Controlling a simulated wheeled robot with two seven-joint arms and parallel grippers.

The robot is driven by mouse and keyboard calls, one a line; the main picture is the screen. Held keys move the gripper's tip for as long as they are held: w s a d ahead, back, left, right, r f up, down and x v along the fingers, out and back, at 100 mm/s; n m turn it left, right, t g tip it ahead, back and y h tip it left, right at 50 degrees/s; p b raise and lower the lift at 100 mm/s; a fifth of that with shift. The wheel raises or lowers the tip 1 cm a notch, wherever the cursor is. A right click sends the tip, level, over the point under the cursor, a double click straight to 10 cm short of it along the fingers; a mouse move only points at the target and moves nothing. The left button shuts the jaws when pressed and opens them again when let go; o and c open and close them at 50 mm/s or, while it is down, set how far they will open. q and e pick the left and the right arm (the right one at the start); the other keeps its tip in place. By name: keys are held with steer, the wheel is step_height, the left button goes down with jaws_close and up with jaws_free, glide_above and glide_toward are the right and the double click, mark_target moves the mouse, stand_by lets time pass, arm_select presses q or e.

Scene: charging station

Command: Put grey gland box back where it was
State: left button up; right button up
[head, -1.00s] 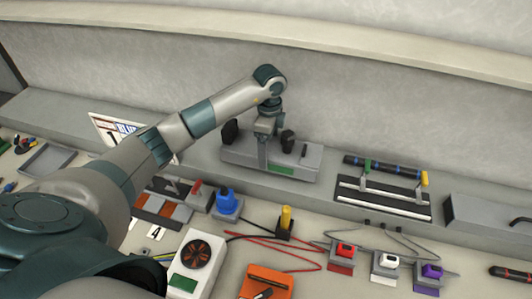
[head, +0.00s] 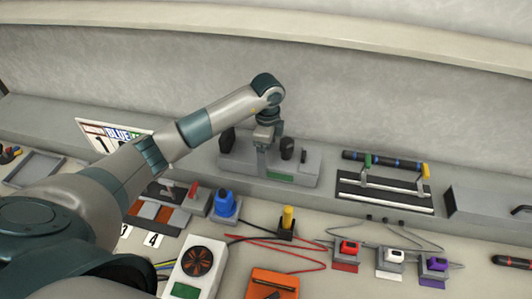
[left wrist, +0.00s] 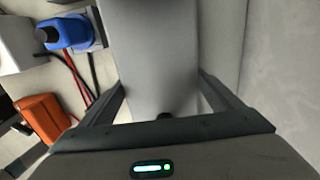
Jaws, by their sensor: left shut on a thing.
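The grey gland box (head: 304,166), with a green label on its front and dark knobs on top, is at the back ledge, roughly level in the head view. My left gripper (head: 264,143) reaches down onto it from above, with its fingers closed around its middle. In the left wrist view a wide grey body (left wrist: 160,60) fills the space between the two fingers. I cannot tell whether the box's underside touches the ledge. My right gripper is not in view.
On the ledge to the right is a rack with a black bar (head: 383,160). Below are a blue connector (head: 225,204), a yellow plug (head: 288,218), a white fan unit (head: 200,265) and an orange box (head: 272,285). The wall rises close behind.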

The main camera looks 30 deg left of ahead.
arm_select(q)
steer(key=o, duration=1.2)
steer(key=shift+f, duration=0.1)
steer(key=shift+o, duration=0.5)
steer(key=shift+w+a, duration=0.1)
steer(key=shift+a, duration=0.05)
steer(key=shift+r, duration=0.6)
step_height(320, 180, up, 5)
steer(key=shift+r+b, duration=0.2)
steer(key=shift+b, duration=1.05)
steer(key=shift+r, duration=0.55)
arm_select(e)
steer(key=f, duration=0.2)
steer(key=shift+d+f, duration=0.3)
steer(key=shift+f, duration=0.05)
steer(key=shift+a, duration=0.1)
